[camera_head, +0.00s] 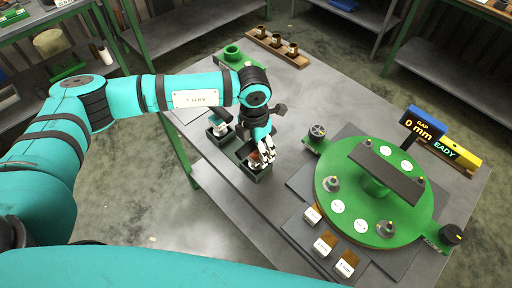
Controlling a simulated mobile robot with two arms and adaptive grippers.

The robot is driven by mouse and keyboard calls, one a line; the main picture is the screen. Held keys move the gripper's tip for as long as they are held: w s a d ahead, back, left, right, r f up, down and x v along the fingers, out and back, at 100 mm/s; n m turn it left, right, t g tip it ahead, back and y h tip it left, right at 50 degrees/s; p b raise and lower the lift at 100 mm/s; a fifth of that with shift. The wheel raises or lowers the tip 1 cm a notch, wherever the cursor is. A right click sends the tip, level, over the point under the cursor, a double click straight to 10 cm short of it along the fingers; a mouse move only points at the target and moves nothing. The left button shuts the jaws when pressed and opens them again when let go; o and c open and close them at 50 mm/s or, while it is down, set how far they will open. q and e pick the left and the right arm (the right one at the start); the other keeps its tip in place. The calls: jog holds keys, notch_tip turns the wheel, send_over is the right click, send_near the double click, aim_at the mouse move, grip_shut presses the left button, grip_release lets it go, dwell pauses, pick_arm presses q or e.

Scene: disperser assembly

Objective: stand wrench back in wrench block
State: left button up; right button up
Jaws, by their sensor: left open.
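My left gripper (263,160) points down over a small dark green block (256,176) near the table's left edge. Its fingers are open, close to the block's top. A small orange-red piece (254,157) shows beside the fingers. It may be part of the wrench, but the fingers hide most of it, and I cannot tell whether it stands in the block. A second dark block (219,133) with a pale and teal item in it stands just behind and to the left. I cannot tell from labels which one is the wrench block. My right gripper is not in view.
A green round fixture (350,212) with a dark bar across it fills the right of the table. A gap display (420,124) stands behind it. Labelled small blocks (325,244) line the front. A wooden rack (278,48) lies at the back. The table middle is clear.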

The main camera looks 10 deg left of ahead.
pick_arm(q)
jog(key=r+b, duration=0.1)
jog(key=r, duration=0.2)
jog(key=r+b, duration=0.1)
jog(key=r, duration=0.7)
jog(key=shift+w+a+b, duration=0.2)
jog(key=shift+w+b, duration=0.05)
jog(key=shift+b, duration=0.15)
jog(key=shift+r, duration=0.6)
jog(key=shift+s, duration=0.1)
